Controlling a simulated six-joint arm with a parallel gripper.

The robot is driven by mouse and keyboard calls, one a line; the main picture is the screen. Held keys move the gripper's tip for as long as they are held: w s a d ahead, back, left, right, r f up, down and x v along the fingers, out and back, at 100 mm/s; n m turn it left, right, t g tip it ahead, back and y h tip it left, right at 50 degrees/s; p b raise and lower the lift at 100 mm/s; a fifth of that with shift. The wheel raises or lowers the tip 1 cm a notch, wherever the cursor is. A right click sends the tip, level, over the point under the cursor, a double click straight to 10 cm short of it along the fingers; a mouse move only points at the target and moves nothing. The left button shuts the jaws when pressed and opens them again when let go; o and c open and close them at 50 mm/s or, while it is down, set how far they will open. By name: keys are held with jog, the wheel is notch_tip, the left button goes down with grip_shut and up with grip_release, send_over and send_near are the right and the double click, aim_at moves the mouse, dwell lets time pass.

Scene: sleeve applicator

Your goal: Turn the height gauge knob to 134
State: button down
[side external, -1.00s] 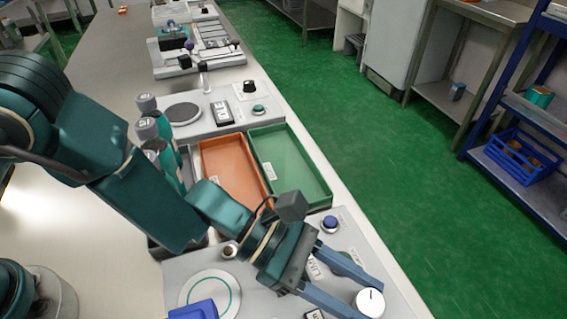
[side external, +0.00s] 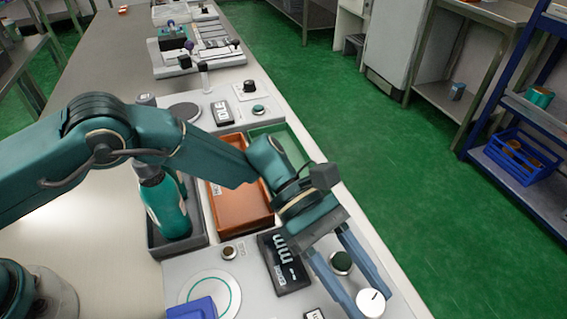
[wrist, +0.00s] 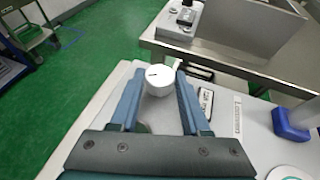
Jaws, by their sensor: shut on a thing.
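A white round knob (side external: 371,302) with a short dark mark on top stands on the grey panel at the near right. It also shows in the wrist view (wrist: 160,79), between my fingertips. My gripper (side external: 368,299) is shut on the knob, one blue finger on each side. Its fingers reach over the panel from the upper left in the side view. A black label plate (side external: 281,264) with large white letters lies on the panel beside my gripper. I cannot read a height value in either view.
A dark green button (side external: 341,262) shows between my fingers. A small brown-topped knob (side external: 229,252), a white disc (side external: 194,290) and a blue block (side external: 196,309) are on the panel. Orange (side external: 238,205) and green (side external: 299,151) trays and a teal bottle (side external: 168,205) stand behind.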

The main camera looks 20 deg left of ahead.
jog(key=shift+r+g, duration=0.1)
jog(key=shift+g, duration=0.2)
dwell(0.4)
jog(key=shift+c, duration=1.9)
grip_release()
jog(key=shift+v, duration=2.5)
